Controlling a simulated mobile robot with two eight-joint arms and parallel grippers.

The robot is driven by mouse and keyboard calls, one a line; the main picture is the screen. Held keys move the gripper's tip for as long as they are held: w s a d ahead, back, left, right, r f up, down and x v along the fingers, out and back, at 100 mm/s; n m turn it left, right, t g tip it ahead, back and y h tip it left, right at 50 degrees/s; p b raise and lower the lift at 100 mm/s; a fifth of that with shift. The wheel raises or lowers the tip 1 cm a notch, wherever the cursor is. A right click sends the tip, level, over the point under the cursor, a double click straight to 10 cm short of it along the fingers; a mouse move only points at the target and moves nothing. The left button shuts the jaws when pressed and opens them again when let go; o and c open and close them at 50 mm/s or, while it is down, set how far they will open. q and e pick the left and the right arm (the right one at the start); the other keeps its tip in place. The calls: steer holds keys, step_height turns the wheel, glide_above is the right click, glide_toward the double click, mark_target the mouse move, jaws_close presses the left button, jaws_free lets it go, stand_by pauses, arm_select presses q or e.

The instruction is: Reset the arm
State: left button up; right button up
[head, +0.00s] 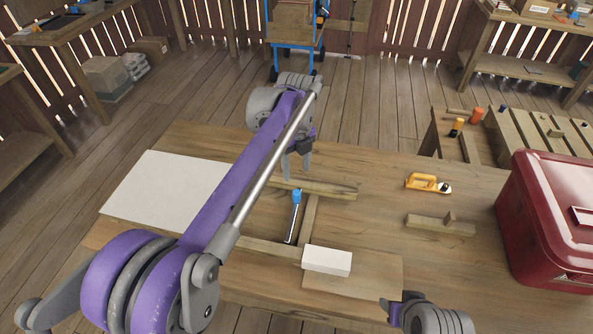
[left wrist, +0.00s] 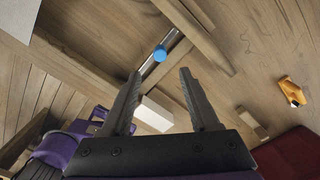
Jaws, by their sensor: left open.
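My left gripper (head: 297,176) hangs over the workbench (head: 380,240), fingers apart with nothing between them. In the left wrist view, the same gripper (left wrist: 160,74) shows two separate, empty fingers. A blue-capped, dark-bodied cylinder (head: 293,221) lies beside wooden strips (head: 309,219), apart from the fingers; its blue cap (left wrist: 160,53) shows just past the fingertips in the wrist view. A white block (head: 327,261) sits at the near end of the strips. My right arm's grey and purple end (head: 430,317) shows at the bottom edge; its jaw state is unclear.
A red lidded box (head: 533,220) stands at the bench's right. An orange-handled tool (head: 424,182) and a wooden piece (head: 440,225) lie left of it. A pale flat sheet (head: 160,190) covers the left side. A blue cart (head: 292,45) stands on the floor behind.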

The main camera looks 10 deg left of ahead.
stand_by(0.3)
arm_select(q)
steer(key=s+a+r+n+t+p, duration=0.1)
steer(key=s+a+n, duration=0.2)
steer(key=s+n, duration=0.4)
steer(key=s+a+n+t+p, duration=0.1)
steer(key=s+a+n+t, duration=0.1)
steer(key=s+a+n, duration=0.35)
steer(key=s+f+n+t, duration=0.1)
steer(key=s+f+n, duration=0.2)
steer(key=s+n, duration=0.4)
steer(key=s+a+f+n+t, duration=0.1)
steer(key=s+f+n, duration=0.3)
steer(key=s+n, duration=0.3)
steer(key=shift+a+n+p, duration=0.2)
steer(key=shift+n+p, duration=0.2)
steer(key=shift+n, duration=0.15)
arm_select(e)
steer(key=r, duration=0.1)
steer(key=w+r, duration=0.1)
steer(key=r, duration=0.1)
steer(key=shift+r, duration=0.25)
